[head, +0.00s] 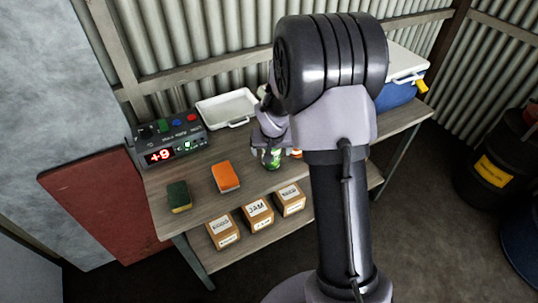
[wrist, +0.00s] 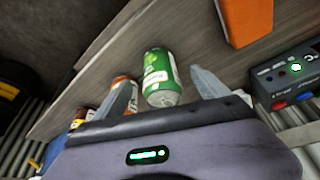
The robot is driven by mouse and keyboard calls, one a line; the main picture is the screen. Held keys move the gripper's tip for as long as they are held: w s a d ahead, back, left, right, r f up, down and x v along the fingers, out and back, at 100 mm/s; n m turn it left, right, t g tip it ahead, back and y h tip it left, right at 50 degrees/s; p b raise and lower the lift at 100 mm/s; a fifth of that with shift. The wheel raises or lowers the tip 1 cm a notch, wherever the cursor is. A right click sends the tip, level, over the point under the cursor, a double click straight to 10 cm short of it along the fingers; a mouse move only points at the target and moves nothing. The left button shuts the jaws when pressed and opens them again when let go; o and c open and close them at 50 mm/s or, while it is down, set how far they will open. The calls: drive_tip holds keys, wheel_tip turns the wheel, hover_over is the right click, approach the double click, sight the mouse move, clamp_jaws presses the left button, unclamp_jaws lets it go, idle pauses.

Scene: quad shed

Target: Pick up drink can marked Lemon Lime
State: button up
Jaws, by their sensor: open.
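A green and white can (wrist: 160,78) stands between the two open fingers of my gripper (wrist: 165,90) in the wrist view. Its label is too small to read for certain. The fingers are on either side of the can, and I cannot tell whether they touch it. In the head view the green can (head: 271,159) stands on the wooden bench (head: 205,195), partly hidden behind my gripper (head: 262,150). An orange and white can (wrist: 122,86) is just left of the left finger in the wrist view, partly hidden by it.
An orange box or sponge (head: 225,177), a green and yellow sponge (head: 179,196), a control box (head: 168,141) and a white tray (head: 228,108) are on the bench. A blue cooler (head: 398,95) stands at the right end. Several cardboard boxes (head: 257,214) sit on the lower shelf.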

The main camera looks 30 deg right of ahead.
sight(276, 163)
drive_tip(key=b+x, duration=0.1)
drive_tip(key=x, duration=0.4)
drive_tip(key=b+x, duration=0.1)
drive_tip(key=x, duration=0.2)
drive_tip(key=shift+w+d+r+b, duration=0.15)
drive_tip(key=shift+w+b, duration=0.1)
drive_tip(key=shift+b, duration=0.1)
drive_tip(key=shift+r, duration=0.15)
clamp_jaws()
